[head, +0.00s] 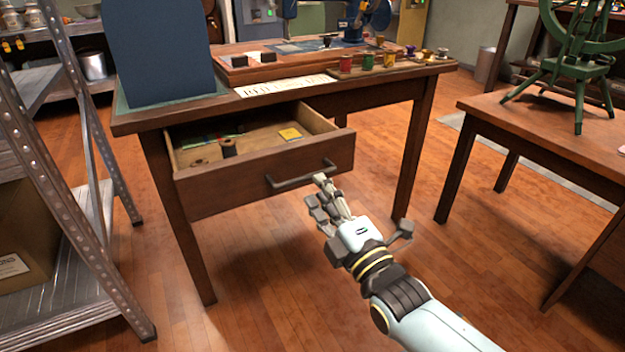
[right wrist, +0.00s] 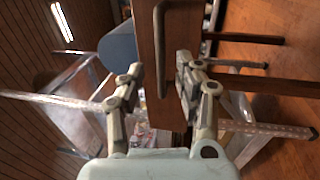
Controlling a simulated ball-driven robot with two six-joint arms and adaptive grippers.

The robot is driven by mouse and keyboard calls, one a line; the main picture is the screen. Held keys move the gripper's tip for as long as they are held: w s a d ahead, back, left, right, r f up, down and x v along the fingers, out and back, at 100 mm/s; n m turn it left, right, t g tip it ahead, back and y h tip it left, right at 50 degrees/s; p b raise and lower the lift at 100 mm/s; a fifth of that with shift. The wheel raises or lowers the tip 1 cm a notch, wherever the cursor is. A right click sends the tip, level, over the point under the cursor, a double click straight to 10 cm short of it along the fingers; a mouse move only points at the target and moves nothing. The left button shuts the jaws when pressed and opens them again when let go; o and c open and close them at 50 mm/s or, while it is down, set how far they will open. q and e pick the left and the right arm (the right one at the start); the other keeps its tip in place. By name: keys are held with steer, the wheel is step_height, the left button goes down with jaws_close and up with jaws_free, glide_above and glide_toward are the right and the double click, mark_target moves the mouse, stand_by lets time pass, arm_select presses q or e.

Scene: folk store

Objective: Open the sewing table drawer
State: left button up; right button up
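The wooden sewing table (head: 128,123) stands in the middle of the head view. Its drawer (head: 225,190) is pulled out, and its inside shows. The dark bar handle (head: 290,181) is on the drawer front; it also shows in the right wrist view (right wrist: 159,50). My right gripper (head: 322,196) is just in front of the drawer, by the right end of the handle. In the right wrist view its fingers (right wrist: 158,75) are spread, with the handle between them in the picture and a gap on each side. My left gripper is not in view.
A metal shelf (head: 40,160) stands close at left. Another wooden table (head: 540,125) with a green wheeled device (head: 580,60) is at right. The floor between is clear.

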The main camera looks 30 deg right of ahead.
steer(key=s+f, duration=0.1)
steer(key=s, duration=0.6)
steer(key=shift+s+d+f, duration=0.15)
steer(key=shift+s+f, duration=0.05)
